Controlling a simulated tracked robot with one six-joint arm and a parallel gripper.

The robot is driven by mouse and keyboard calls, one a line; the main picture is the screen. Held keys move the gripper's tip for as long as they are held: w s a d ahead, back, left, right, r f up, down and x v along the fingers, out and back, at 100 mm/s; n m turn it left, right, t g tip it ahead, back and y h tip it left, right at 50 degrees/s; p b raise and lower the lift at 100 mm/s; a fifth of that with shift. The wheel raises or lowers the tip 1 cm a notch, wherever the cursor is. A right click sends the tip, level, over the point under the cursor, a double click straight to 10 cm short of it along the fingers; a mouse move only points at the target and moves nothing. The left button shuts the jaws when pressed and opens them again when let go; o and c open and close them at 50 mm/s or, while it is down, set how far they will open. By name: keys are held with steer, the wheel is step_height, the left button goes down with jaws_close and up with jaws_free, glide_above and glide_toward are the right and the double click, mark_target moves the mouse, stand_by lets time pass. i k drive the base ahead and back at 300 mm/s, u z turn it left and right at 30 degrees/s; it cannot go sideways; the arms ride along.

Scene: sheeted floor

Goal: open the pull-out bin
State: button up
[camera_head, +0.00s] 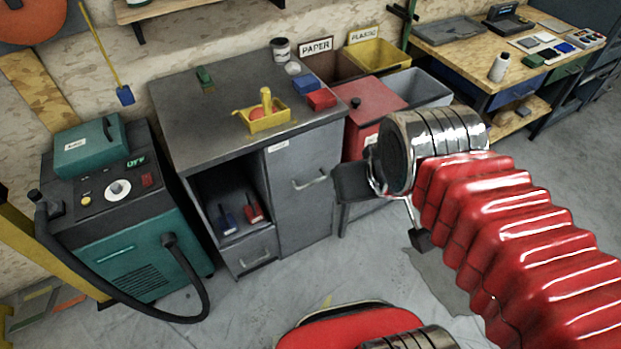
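The grey workbench cabinet (190,135) stands in the middle left. Its tall right front panel (305,205), with a bar handle (310,180) and a small label near the top, looks like the pull-out bin front. The panel looks flush with the cabinet, so shut. A smaller drawer (248,253) with its own handle sits at lower left of it, under an open shelf. My gripper (387,212) is to the right of the panel, apart from the handle. Its two dark fingers are spread and nothing shows between them. My wrist hides part of the area behind.
A teal machine (125,220) with a looping black hose stands on the left. A red bin (372,108) and a grey bin (420,88) stand right of the cabinet. A yellow tray (263,118) sits on the cabinet top. Grey floor (290,280) in front is clear.

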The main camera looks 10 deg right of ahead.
mark_target(298, 167)
steer(key=i, duration=0.9)
